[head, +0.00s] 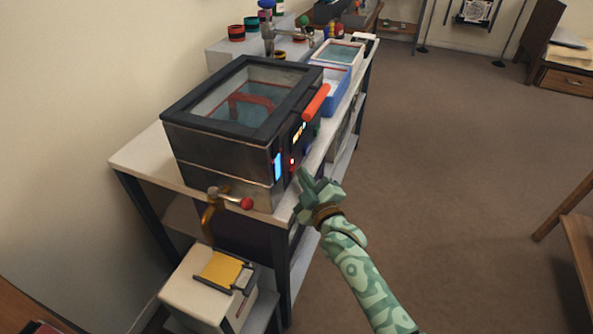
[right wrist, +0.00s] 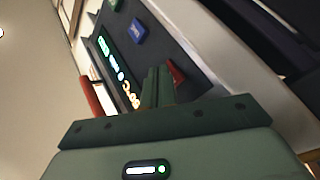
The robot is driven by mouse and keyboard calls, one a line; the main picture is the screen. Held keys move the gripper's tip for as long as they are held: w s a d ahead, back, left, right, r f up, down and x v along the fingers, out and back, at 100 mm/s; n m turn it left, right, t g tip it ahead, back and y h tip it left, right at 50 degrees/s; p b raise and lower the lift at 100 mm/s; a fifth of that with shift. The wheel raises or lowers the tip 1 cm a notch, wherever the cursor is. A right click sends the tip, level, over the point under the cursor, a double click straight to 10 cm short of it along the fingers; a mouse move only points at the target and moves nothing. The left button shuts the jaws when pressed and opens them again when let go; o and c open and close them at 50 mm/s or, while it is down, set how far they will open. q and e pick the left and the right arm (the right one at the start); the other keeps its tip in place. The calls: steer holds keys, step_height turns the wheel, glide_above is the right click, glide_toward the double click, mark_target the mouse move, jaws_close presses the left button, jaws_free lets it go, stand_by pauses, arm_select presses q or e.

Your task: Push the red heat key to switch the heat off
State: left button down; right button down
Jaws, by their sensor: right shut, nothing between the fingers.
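The metal bath machine (head: 215,150) stands on a white-topped bench, its control panel facing right. In the right wrist view the red heat key (right wrist: 176,73) shows on the dark panel (right wrist: 163,45), close beside my fingertips and partly hidden by them. I cannot tell whether they touch. My right gripper (head: 303,178) is shut and empty, with its tip close to the panel's lower part; its closed fingers also show in the right wrist view (right wrist: 158,80). My left gripper is not in view.
A blue key (right wrist: 138,31) and a glowing display (right wrist: 120,72) share the panel. An orange-red handle (head: 317,101) juts from the lid. A brass tap with a red knob (head: 246,203) sticks out below. Blue and white trays stand behind.

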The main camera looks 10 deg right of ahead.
arm_select(q)
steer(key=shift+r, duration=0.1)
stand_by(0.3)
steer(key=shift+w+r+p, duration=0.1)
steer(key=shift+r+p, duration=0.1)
steer(key=shift+p, duration=0.15)
arm_select(e)
steer(key=shift+s+d, duration=0.25)
steer(key=shift+d, duration=0.05)
